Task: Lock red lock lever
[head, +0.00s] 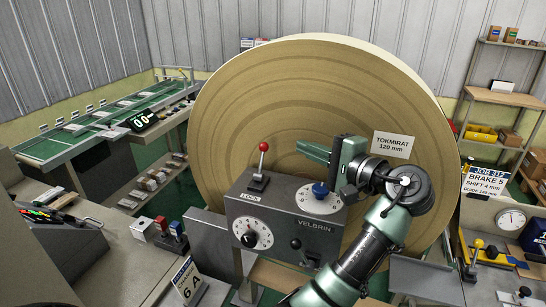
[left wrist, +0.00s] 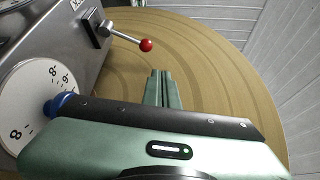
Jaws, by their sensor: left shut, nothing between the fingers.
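The red lock lever (head: 263,147) stands up from the top of a grey control box (head: 285,222), with a red ball on a thin metal stem. A label, seemingly "LOCK", lies in front of its base. My left gripper (head: 303,150) is to the right of the red ball, at about its height, fingers pointing left. Its fingers are shut and empty, apart from the lever. In the left wrist view the red ball (left wrist: 146,45) shows just beyond the fingertips (left wrist: 161,73), slightly left. My right gripper is in neither view.
A large brown roll (head: 290,90) stands close behind the box and gripper. A blue knob (head: 320,190) sits on the box top under my gripper. A white dial (head: 252,232) and black lever (head: 297,244) are on the box front. Space left of the lever looks clear.

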